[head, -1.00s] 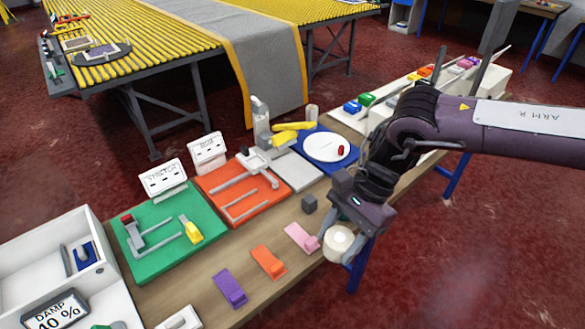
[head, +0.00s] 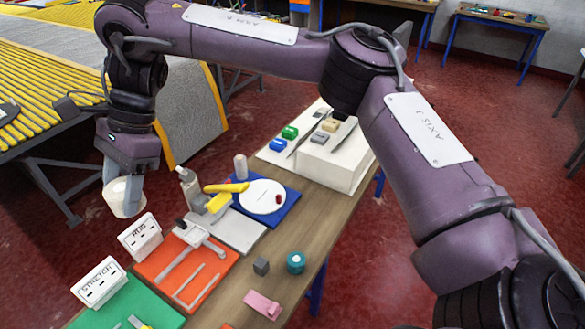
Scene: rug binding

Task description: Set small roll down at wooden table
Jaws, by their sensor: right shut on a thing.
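My right gripper (head: 118,178) points down and is shut on a small cream-white roll (head: 125,200). It holds the roll in the air at the left of the head view, and the roll appears beyond the far edge of the wooden table (head: 322,212), behind the RUB sign (head: 140,237). How high it hangs is hard to tell. Another small roll, teal with a pale centre (head: 296,262), stands on the bare wood near the table's right edge. My left gripper is out of view.
A pink block (head: 262,305) lies in front. Some bare wood shows around the teal roll.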

